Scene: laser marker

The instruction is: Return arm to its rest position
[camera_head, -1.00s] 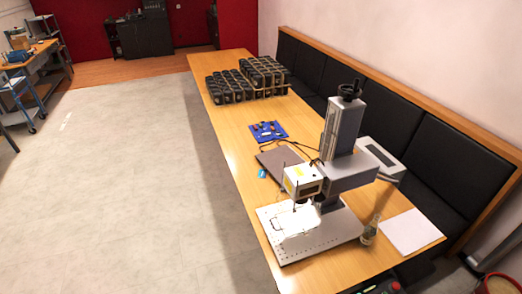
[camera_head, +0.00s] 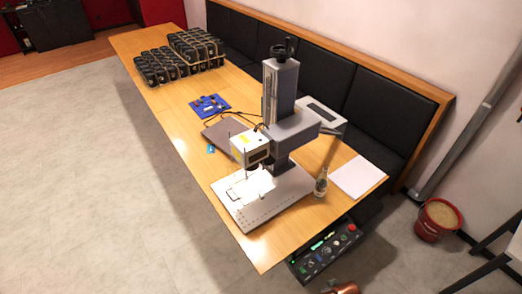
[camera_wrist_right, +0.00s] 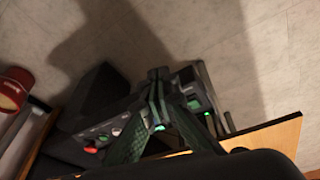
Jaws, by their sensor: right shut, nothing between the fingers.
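My right gripper (camera_wrist_right: 158,78) shows in the right wrist view. Its dark green fingers come together at the tips, with nothing held between them. A dark control box (camera_wrist_right: 95,130) with a red button and green lights lies behind the fingers in that view; whether they touch it I cannot tell. The control box (camera_head: 325,252) also shows in the head view, by the near end of the table.
The laser marker (camera_head: 280,110) stands on the wooden table (camera_head: 180,115), with a bottle (camera_head: 321,182) and white paper (camera_head: 358,177) beside it. Black containers (camera_head: 160,68) are at the far end. A red bucket (camera_head: 437,222) stands on the right. The floor on the left is clear.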

